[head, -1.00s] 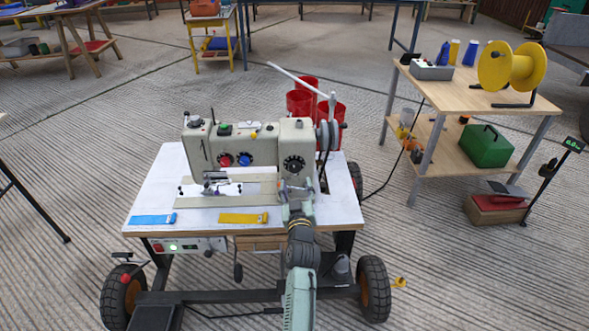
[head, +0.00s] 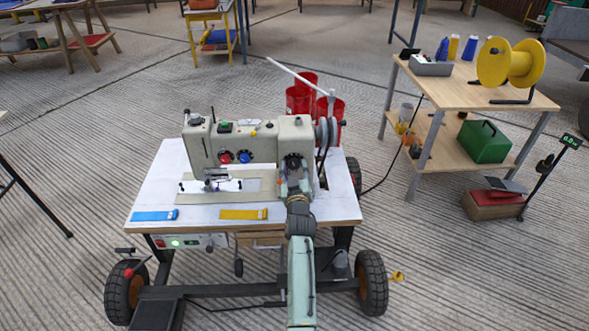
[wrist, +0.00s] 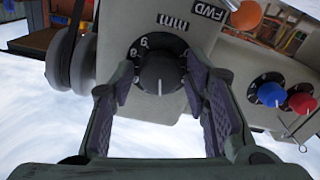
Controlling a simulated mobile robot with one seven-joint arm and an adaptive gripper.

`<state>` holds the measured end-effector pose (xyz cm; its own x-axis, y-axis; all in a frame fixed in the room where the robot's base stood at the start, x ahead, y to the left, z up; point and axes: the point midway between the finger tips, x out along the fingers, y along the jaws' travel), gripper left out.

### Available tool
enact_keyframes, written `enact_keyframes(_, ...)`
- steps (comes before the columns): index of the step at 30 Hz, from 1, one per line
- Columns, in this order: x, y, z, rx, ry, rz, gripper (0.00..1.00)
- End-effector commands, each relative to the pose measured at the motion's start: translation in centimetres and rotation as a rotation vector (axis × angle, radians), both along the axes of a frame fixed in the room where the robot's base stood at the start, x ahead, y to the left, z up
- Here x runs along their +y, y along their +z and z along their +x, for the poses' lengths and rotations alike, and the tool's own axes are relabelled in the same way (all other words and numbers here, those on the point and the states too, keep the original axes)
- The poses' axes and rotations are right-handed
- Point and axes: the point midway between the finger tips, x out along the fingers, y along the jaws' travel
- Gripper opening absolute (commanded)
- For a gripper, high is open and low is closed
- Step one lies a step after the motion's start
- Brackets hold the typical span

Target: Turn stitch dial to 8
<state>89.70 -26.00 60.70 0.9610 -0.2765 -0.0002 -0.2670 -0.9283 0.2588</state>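The stitch dial (wrist: 160,82) is a black knob with a white pointer line and white numbers around it. It is on the right front of the cream sewing machine (head: 246,141). In the wrist view the pointer aims down in the picture, and some numbers are hidden by my fingers. My gripper (wrist: 164,92) is open, with one finger on each side of the dial. A gap seems to show between the pads and the knob; I cannot tell whether either touches. In the head view my gripper (head: 295,172) covers part of the dial.
A blue knob (wrist: 270,94) and a red knob (wrist: 301,102) sit beside the dial on the machine. Blue (head: 155,215) and yellow (head: 243,214) strips lie at the table's front edge. Red cylinders (head: 298,98) stand behind the machine. A wooden shelf table (head: 460,95) stands at right.

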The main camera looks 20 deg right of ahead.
Motion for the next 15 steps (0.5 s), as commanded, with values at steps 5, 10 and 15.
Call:
enact_keyframes(5, 0.0, 0.0, -0.01, 0.0, 0.0, 0.0, 0.28)
enact_keyframes(10, 0.01, 0.0, -0.02, 0.0, 0.0, 0.0, 0.17)
enact_keyframes(15, 0.01, 0.01, -0.02, 0.0, 0.0, 0.0, 0.06)
